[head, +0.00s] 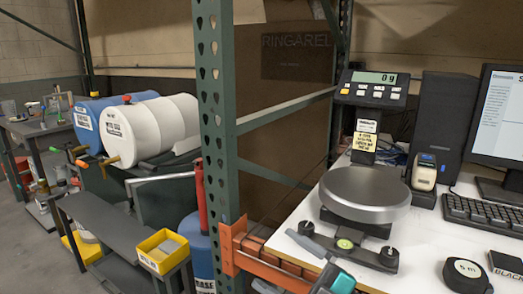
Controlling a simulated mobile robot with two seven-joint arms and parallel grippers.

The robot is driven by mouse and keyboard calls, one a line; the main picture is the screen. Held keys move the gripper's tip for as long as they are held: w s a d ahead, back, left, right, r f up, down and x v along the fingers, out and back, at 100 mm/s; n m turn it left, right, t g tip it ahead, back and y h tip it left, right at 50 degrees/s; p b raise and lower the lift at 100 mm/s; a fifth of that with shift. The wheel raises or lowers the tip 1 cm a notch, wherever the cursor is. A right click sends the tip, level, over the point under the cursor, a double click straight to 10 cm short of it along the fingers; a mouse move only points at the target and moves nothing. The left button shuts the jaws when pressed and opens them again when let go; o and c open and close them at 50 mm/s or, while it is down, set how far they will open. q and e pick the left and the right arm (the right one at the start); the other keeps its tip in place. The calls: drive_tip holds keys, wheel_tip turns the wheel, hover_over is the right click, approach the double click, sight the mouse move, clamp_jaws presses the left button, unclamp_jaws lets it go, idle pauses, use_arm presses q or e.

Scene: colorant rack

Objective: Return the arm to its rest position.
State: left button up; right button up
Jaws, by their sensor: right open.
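My right gripper (320,262) shows low in the middle of the head view, in front of the scale (365,192) and near the front edge of the white table (410,262). It is open, and I see nothing held in it. Much of it is cut off by the bottom edge of the picture. My left gripper is not in view.
The scale's display reads 0 g and its round plate is bare. A tape measure (467,276), keyboard (485,214) and monitor (500,125) are at right. A green rack post (216,130) with an orange beam (262,257) stands left of the table. Drums (150,130) lie farther left.

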drive_tip(key=d+f+m+t+h, duration=0.55)
drive_tip(key=f+m+h, duration=0.25)
drive_tip(key=m, duration=0.2)
drive_tip(key=s+d+f+m+g+h, duration=0.3)
drive_tip(key=s+f, duration=0.4)
drive_tip(key=f, duration=0.3)
drive_tip(key=s+d+f+m+g+h, duration=0.3)
drive_tip(key=s+d+f+m+h, duration=0.2)
drive_tip(key=f, duration=0.4)
drive_tip(key=shift+s+d+f+m+h, duration=0.2)
drive_tip(key=shift+s+f+m+h, duration=0.15)
drive_tip(key=shift+s+m, duration=0.5)
drive_tip(key=shift+s, duration=0.15)
